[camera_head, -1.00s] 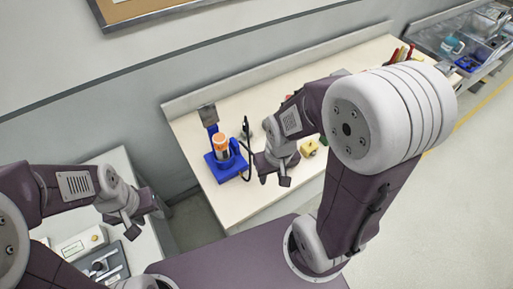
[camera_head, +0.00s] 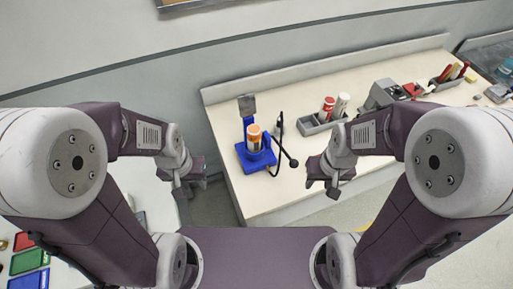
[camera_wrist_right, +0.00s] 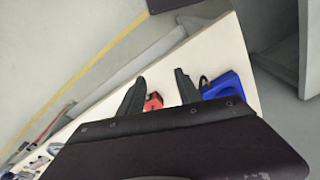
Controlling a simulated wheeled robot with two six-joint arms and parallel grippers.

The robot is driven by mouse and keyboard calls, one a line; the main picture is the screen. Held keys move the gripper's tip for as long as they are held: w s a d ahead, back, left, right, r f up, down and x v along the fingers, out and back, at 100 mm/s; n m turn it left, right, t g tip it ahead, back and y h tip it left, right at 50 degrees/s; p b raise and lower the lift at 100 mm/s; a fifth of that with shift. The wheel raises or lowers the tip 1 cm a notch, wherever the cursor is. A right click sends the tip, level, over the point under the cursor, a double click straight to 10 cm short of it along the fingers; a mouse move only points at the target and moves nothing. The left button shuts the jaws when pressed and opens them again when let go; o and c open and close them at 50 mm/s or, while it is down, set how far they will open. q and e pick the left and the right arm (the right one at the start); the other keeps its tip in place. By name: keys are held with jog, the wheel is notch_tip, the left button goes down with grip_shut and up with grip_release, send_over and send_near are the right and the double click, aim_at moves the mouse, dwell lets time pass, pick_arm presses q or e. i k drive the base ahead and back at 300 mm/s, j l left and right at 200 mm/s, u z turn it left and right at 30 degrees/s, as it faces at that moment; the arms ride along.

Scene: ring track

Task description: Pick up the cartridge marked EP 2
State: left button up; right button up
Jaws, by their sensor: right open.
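An orange-and-white cartridge (camera_head: 254,137) stands upright in a blue stand (camera_head: 257,158) on the bench in the head view. A red-topped cartridge (camera_head: 328,107) and a white one (camera_head: 342,104) stand in a grey rack (camera_head: 318,125) further right. No marking is readable, so I cannot tell which is EP 2. My right gripper (camera_head: 326,184) is open in front of the bench, right of the blue stand; in the right wrist view (camera_wrist_right: 160,77) its fingers are apart and hold nothing. My left gripper (camera_head: 187,180) is left of the bench, its jaw opening unclear.
A grey device (camera_head: 384,93) and a holder with red items (camera_head: 447,76) stand on the bench at right. Red, green and blue bins (camera_head: 29,261) are at lower left. Bare bench top (camera_head: 370,135) lies in front of the rack.

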aim_at(254, 130)
jog(key=k+j, duration=0.35)
jog(key=j, duration=0.15)
jog(key=k+j, duration=0.35)
jog(key=j, duration=0.15)
